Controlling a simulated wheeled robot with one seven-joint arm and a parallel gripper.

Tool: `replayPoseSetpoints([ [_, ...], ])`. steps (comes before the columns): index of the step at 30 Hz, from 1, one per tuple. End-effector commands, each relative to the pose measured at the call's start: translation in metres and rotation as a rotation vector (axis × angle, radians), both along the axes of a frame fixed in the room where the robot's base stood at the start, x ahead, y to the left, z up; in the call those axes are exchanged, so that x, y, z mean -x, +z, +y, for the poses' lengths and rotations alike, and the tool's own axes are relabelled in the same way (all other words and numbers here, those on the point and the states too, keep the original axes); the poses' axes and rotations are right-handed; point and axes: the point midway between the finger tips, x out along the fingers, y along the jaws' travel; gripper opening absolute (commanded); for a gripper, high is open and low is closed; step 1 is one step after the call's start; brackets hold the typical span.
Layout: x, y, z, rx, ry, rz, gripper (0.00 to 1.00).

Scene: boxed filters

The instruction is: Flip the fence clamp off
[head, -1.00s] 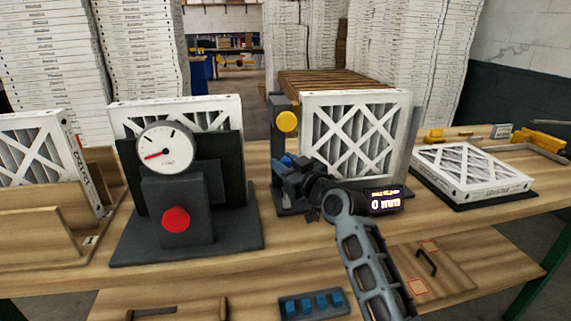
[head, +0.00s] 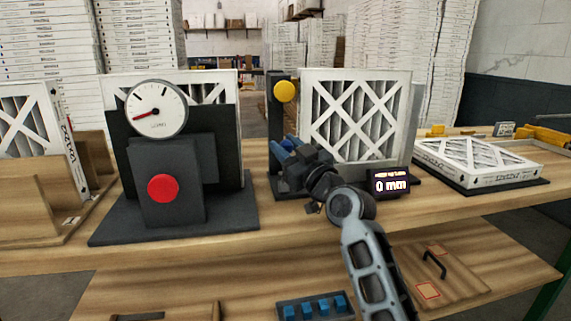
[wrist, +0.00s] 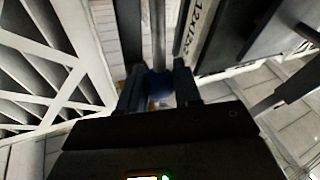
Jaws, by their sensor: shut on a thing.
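The blue part (head: 291,142) also shows in the head view, mostly hidden by the gripper. A white-framed filter (head: 356,115) stands upright in the stand, just right of the gripper. The small display (head: 390,185) reads 0 mm.
A gauge (head: 157,108) and a red button (head: 163,188) stand on a dark fixture at left. A filter (head: 477,160) lies flat at right. Wooden racks (head: 30,215) hold another filter at far left. A blue-pegged tray (head: 315,307) is on the lower shelf.

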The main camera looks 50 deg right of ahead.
Motion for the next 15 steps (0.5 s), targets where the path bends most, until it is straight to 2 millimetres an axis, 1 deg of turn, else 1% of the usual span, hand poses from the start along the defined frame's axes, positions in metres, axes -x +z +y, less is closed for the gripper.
replayPoseSetpoints([
  [1, 0.002, -0.004, 0.002, 0.002, 0.002, 0.0, 0.0],
  [15, 0.018, -0.009, 0.014, -0.003, 0.003, 0.003, 0.0],
])
